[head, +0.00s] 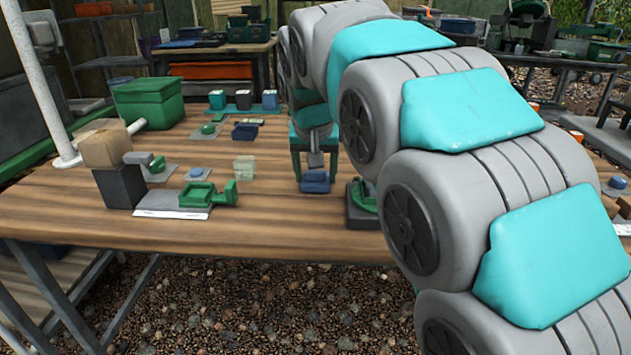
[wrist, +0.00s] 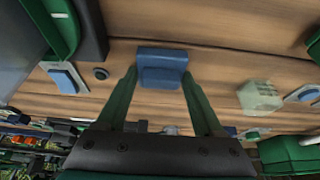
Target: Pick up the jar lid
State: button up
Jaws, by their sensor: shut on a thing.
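My gripper (head: 315,166) points down over the wooden table in the head view. In the wrist view its two green fingers reach to either side of a blue blocky thing (wrist: 162,60), and my gripper is shut on it. The same blue thing shows at the fingertips in the head view (head: 315,183); I cannot tell whether it is clear of the table. A small dark round disc (wrist: 100,73), which may be the jar lid, lies on the table to the left of the blue thing in the wrist view. I cannot clearly identify the jar lid.
A dark-based green device (head: 362,217) stands close to the right of my gripper. A pale block (head: 244,168) stands to its left, with a green clamp-like piece (head: 205,196) nearer the front edge. A cardboard-coloured box (head: 106,147) and a green crate (head: 148,103) are farther left.

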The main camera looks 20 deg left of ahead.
jog(key=shift+c, duration=0.5)
jog(key=shift+r, duration=0.1)
